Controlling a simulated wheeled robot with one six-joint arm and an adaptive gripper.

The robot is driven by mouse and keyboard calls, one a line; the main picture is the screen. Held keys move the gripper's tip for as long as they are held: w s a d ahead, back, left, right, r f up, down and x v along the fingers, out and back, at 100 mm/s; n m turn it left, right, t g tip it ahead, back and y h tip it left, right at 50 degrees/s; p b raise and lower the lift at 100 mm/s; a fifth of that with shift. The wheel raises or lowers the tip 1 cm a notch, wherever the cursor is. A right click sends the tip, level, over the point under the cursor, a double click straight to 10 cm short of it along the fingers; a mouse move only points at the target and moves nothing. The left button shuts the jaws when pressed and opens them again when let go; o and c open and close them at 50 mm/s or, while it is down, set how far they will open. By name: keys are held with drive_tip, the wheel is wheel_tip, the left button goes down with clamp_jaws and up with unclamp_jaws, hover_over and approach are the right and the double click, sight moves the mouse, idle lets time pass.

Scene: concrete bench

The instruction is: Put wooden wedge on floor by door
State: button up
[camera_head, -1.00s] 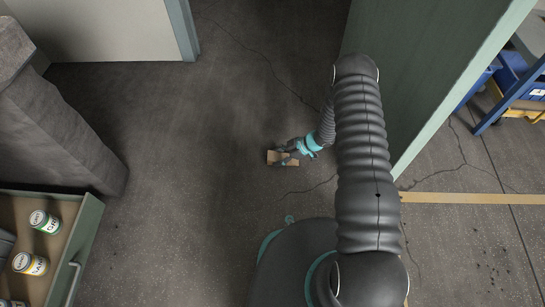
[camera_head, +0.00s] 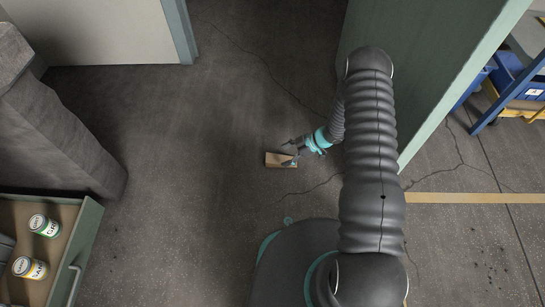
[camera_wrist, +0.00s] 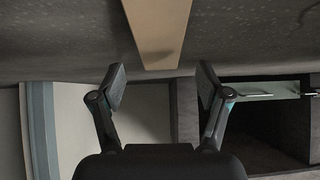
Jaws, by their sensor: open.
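The wooden wedge (camera_head: 274,160) is a small tan block lying on the dark floor, left of the green door panel (camera_head: 415,70). In the wrist view the wedge (camera_wrist: 158,30) extends from the top edge, its near end just beyond the fingertips. My gripper (camera_head: 291,149) is at the wedge's right end. In the wrist view my gripper (camera_wrist: 161,85) has its fingers apart, with nothing held between them. In the head view the fingers cover a little of the wedge's right end, and I cannot tell whether they touch it.
An open drawer (camera_head: 88,235) with cans stands at lower left, below a grey block-like shape (camera_head: 55,130). A pale wall or panel (camera_head: 105,32) is at upper left. A blue trolley (camera_head: 500,95) stands at far right. The floor around the wedge is clear.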

drive_tip(key=w+d+r+m+t+h, duration=0.15)
drive_tip(key=w+d+r, duration=0.25)
drive_tip(key=r, duration=0.4)
drive_tip(key=w+d+r+m+t+h, duration=0.1)
drive_tip(key=w+d+r+t+h, duration=0.2)
drive_tip(key=r, duration=0.5)
drive_tip(key=w+d+r+m+t, duration=0.1)
drive_tip(key=w+d+r+t, duration=0.1)
drive_tip(key=w+d+r, duration=0.45)
drive_tip(key=s+d+r+m+t+h, duration=0.1)
drive_tip(key=s+d+r+m+h, duration=0.1)
drive_tip(key=r, duration=0.8)
drive_tip(key=s+d+r+m+t+h, duration=0.1)
drive_tip(key=s+r+m+t+h, duration=0.15)
drive_tip(key=r, duration=0.75)
drive_tip(key=s+d+r+m+g+h, duration=0.25)
drive_tip(key=s+r+m, duration=0.35)
drive_tip(key=s+r, duration=0.75)
drive_tip(key=s+a+m+g+y, duration=0.1)
drive_tip(key=s+a, duration=0.3)
drive_tip(key=s, duration=0.8)
drive_tip(key=s+a+m+g+y, duration=0.1)
drive_tip(key=s+a, duration=0.3)
drive_tip(key=s, duration=0.7)
drive_tip(key=shift+s+a+f+m+p, duration=0.35)
drive_tip(key=shift+a+f+m+p, duration=0.05)
drive_tip(key=shift+m, duration=0.5)
